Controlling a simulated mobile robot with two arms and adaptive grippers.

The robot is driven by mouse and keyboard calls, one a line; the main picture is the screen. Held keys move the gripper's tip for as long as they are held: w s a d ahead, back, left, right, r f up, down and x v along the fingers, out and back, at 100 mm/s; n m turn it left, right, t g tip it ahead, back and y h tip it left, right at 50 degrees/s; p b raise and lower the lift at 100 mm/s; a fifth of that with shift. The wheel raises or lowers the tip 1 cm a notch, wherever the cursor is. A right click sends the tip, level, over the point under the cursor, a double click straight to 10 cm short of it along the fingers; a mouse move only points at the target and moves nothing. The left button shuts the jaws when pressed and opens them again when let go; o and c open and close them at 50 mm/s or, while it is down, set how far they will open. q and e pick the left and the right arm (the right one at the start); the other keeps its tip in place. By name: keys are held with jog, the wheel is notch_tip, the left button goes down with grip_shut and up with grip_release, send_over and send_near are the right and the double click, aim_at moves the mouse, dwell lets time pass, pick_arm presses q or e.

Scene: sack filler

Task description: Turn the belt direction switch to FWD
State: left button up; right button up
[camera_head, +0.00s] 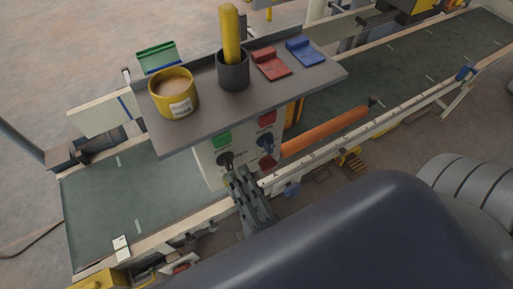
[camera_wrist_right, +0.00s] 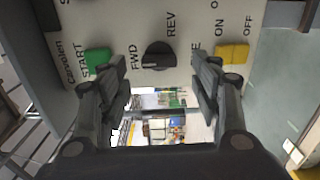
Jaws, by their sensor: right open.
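The belt direction switch (camera_wrist_right: 158,56) is a black rotary knob on a pale control panel (camera_wrist_right: 115,20), between the printed words FWD and REV. I cannot tell surely which word its handle points to. In the head view the black knob (camera_head: 226,159) sits below a green button, partly behind my right gripper (camera_head: 236,172). In the wrist view my right gripper (camera_wrist_right: 148,84) is open, with one finger on each side of the knob's position and nothing between them. I cannot tell whether they touch the panel. My left gripper is not in view.
A green START button (camera_wrist_right: 97,60) and a yellow ON/OFF switch (camera_wrist_right: 232,54) flank the knob. A grey shelf (camera_head: 215,105) overhangs the panel, carrying a yellow mug (camera_head: 172,100) and a dark cup (camera_head: 233,75). An orange roller (camera_head: 325,131) and conveyor belt (camera_head: 130,200) are close by.

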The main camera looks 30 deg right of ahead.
jog(key=s, duration=0.7)
jog(key=shift+s, duration=0.25)
jog(key=shift+d, duration=0.1)
